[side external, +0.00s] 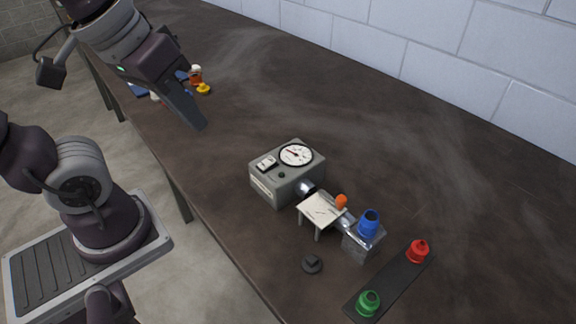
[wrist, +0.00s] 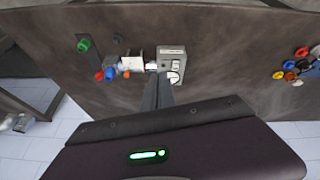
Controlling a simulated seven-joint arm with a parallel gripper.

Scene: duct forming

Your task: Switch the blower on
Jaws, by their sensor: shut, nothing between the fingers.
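The blower looks to be the grey box (side external: 287,185) standing on the dark table. Its top carries a round white dial gauge (side external: 296,154), a small white-framed switch (side external: 266,163) and a small dark round part beside them. Whether the switch is on or off is too small to tell. In the wrist view the grey box (wrist: 164,54) shows just beyond the fingertips. My gripper (side external: 199,124) is shut and empty, above the table and to the upper left of the box, apart from it. The shut fingers also show in the wrist view (wrist: 158,80).
A dark strip (side external: 390,284) holds red and green fittings. A black disc (side external: 312,264) lies near the front edge. Small coloured parts (side external: 203,88) lie farther back.

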